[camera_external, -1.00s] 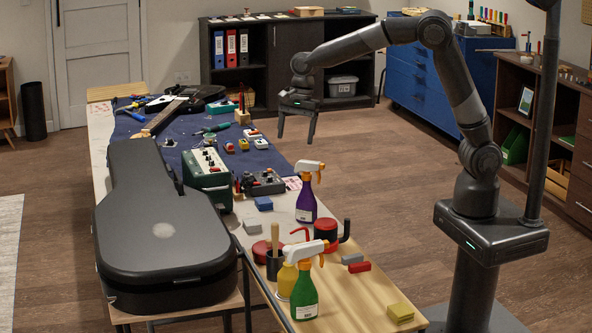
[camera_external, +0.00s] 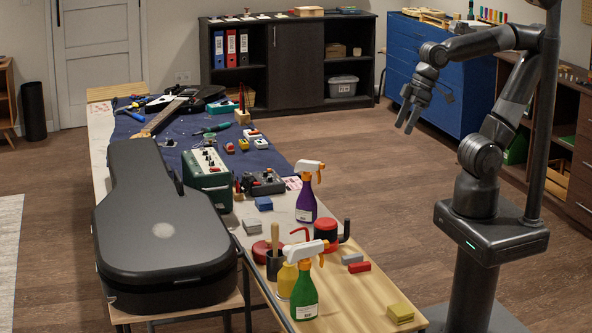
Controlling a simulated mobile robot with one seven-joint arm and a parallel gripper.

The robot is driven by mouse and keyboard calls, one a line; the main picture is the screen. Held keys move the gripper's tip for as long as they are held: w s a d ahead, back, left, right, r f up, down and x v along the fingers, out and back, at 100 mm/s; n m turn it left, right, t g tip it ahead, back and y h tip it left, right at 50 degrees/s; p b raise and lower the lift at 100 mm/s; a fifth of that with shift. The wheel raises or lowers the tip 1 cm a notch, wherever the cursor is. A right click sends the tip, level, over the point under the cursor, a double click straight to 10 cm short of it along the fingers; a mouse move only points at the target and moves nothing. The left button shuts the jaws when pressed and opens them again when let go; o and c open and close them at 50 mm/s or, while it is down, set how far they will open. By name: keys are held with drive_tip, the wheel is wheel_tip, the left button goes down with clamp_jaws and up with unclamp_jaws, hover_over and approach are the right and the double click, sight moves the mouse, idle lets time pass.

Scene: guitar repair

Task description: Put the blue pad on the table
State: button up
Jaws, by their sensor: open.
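The blue pad (camera_external: 263,203) is a small blue block lying on the long table (camera_external: 340,292). It sits behind a grey block and to the left of the purple spray bottle. My gripper (camera_external: 406,124) is open and empty, raised over the floor to the right of the table, well apart from the pad. Its fingers point down and tilt slightly.
A purple spray bottle (camera_external: 306,200) and a green spray bottle (camera_external: 304,292) stand on the table. A grey block (camera_external: 252,225), a red block (camera_external: 359,266) and a yellow block (camera_external: 400,313) lie there too. A black guitar case (camera_external: 165,235) fills the left. The floor (camera_external: 350,150) beside the table is clear.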

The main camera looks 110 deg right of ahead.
drive_tip(key=shift+s+a+f+n, duration=0.15)
drive_tip(key=shift+s+a+n, duration=0.05)
drive_tip(key=shift+s+n, duration=0.3)
drive_tip(key=shift+s+a+f+n, duration=0.2)
drive_tip(key=shift+s+n, duration=0.15)
drive_tip(key=shift+s, duration=0.1)
drive_tip(key=shift+s+a+f+n, duration=0.15)
drive_tip(key=shift+s+a+n, duration=0.05)
drive_tip(key=shift+s+n, duration=0.3)
